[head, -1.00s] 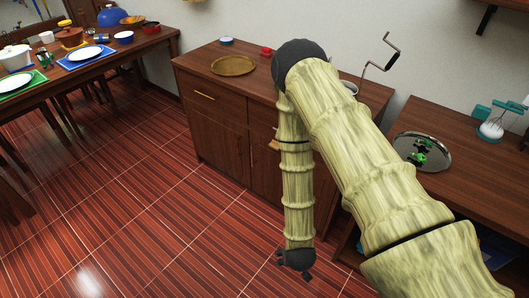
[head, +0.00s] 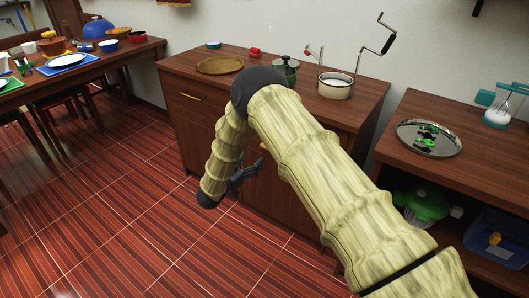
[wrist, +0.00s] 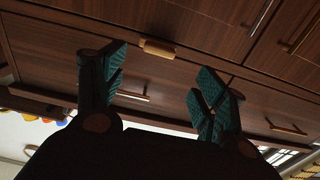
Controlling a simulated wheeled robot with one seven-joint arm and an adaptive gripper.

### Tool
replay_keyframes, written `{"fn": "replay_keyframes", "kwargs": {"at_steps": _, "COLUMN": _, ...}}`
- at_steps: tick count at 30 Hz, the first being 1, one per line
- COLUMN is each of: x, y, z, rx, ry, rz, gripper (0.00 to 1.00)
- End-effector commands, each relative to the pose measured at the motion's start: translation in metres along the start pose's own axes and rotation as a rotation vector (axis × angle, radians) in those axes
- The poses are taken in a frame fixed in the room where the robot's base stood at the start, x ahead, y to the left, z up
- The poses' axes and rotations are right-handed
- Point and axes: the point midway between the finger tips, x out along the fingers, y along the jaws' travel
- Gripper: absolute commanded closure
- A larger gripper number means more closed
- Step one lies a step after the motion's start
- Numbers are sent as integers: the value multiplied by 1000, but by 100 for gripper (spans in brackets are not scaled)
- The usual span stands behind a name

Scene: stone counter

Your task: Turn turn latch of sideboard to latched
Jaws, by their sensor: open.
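The sideboard (head: 185,120) is dark brown wood with drawers and doors, and its front fills most of the wrist view (wrist: 205,30). What looks like the turn latch (wrist: 157,47) is a small tan bar near a seam on that front, lying roughly crosswise in the wrist view. In the head view a tan bit (head: 263,147) shows there, mostly hidden by my arm. My gripper (head: 243,176) is in front of the sideboard. In the wrist view my gripper (wrist: 160,65) has its fingers spread and empty, with the bar between and beyond the tips. Contact is not visible.
A brass drawer handle (head: 190,97) is on the left of the front. A round tray (head: 220,66), a green jar (head: 285,70) and a pot (head: 335,85) stand on top. A shelf unit with a silver tray (head: 429,138) is at right.

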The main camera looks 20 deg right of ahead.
Motion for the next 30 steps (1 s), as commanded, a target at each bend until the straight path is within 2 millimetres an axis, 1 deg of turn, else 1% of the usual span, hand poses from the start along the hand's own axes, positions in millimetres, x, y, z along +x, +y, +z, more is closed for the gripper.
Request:
{"fn": "replay_keyframes", "kwargs": {"at_steps": 12, "x": 66, "y": 2, "z": 1, "rx": 0, "ry": 0, "rz": 1, "gripper": 29}}
{"fn": "replay_keyframes", "kwargs": {"at_steps": 18, "x": 88, "y": 1, "z": 1, "rx": -1, "ry": -1, "rz": -1, "gripper": 29}}
{"fn": "replay_keyframes", "kwargs": {"at_steps": 23, "x": 96, "y": 1, "z": 2, "rx": -2, "ry": -2, "rz": -1, "gripper": 29}}
{"fn": "replay_keyframes", "kwargs": {"at_steps": 30, "x": 98, "y": 1, "z": 1, "rx": -2, "ry": -2, "rz": -2, "gripper": 29}}
